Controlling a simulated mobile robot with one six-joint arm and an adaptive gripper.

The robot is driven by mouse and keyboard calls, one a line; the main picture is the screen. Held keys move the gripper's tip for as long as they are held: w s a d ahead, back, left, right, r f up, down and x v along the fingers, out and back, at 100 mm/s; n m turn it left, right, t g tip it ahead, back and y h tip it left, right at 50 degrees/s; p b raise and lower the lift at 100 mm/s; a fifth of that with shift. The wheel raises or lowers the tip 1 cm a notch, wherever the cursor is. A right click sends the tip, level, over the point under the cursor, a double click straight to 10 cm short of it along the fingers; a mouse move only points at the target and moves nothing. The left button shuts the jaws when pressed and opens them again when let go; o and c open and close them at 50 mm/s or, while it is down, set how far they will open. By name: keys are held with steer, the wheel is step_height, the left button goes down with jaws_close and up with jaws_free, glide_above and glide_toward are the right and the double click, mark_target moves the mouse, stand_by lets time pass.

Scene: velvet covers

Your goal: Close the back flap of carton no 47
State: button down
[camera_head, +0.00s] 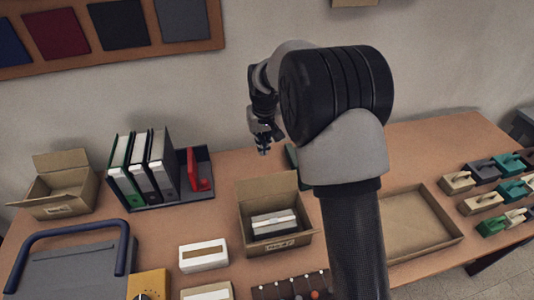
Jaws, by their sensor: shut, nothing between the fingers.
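An open brown carton (293,241) stands at the middle of the table with a grey, white-banded item (273,222) inside. Its back flap (266,186) stands up. A label is on its front, too small to read. A second open carton (75,205) with its back flap up stands at the far left, its label also unreadable. I cannot tell which carton is no 47. My gripper (264,148) is shut and empty, pointing down, above and behind the middle carton's back flap in the picture, apart from it.
Upright binders (160,165) and a red item (200,172) stand in a dark tray left of the middle carton. White boxes (203,255) lie in front. A shallow tray (420,222) and several coloured blocks lie to the right. My arm hides part of the table.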

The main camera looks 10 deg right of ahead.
mark_target(267, 186)
step_height(267, 186, down, 10)
steer(key=w+b, duration=0.2)
steer(key=b, duration=0.1)
steer(key=s+r, duration=0.1)
steer(key=s, duration=0.1)
steer(key=s+r+b, duration=0.1)
steer(key=shift+s+r, duration=0.15)
steer(key=shift+s, duration=0.25)
